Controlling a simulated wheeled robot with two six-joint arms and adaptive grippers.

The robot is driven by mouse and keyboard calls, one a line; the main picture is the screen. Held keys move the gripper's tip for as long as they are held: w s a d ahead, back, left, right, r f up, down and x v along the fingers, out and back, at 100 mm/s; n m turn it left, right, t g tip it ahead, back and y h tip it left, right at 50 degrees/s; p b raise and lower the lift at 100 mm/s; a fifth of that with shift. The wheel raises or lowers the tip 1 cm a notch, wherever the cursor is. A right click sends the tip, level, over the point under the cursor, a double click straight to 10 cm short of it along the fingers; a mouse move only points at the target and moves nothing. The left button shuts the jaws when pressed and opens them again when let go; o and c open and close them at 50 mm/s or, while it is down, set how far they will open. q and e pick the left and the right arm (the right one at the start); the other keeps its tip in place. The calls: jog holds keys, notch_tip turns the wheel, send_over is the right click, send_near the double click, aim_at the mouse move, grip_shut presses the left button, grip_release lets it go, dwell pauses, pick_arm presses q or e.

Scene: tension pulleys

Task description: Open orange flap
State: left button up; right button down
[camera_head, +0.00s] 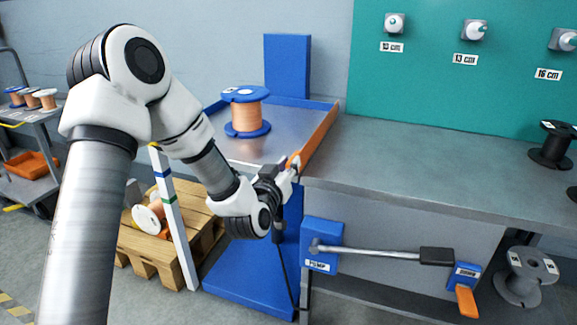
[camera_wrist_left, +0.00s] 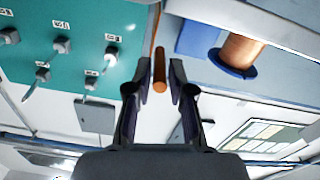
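The orange flap (camera_head: 320,136) stands up as a wall along the right side of a blue lift platform (camera_head: 232,147), beside the grey workbench. In the left wrist view an orange rod-like handle (camera_wrist_left: 159,68) lies between the fingers. My left gripper (camera_head: 293,166) is at the near end of the flap, by its orange handle. In the left wrist view the fingers (camera_wrist_left: 156,88) are spread on either side of the handle, with a gap to each. My right gripper is in neither view.
A blue spool of copper wire (camera_head: 246,112) stands on the platform. The workbench (camera_head: 420,165) is clear beside the flap. Below it are a pump lever (camera_head: 380,252) and a small orange handle (camera_head: 466,301). A wooden pallet (camera_head: 150,245) lies left of the platform.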

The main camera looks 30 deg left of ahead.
pick_arm(q)
jog(key=shift+d+m, duration=0.15)
jog(key=shift+m, duration=0.15)
grip_shut()
jog(key=d+f+m+p, duration=0.1)
jog(key=m+p, duration=0.3)
jog(key=m, duration=0.4)
jog(key=w+d+f+m+p, duration=0.1)
jog(key=d+m+p, duration=0.3)
jog(key=m, duration=0.4)
jog(key=shift+w+d+f+m, duration=0.2)
jog(key=shift+f+m, duration=0.2)
jog(key=shift+f, duration=0.4)
jog(key=o, duration=0.7)
grip_release()
jog(key=shift+c, duration=0.2)
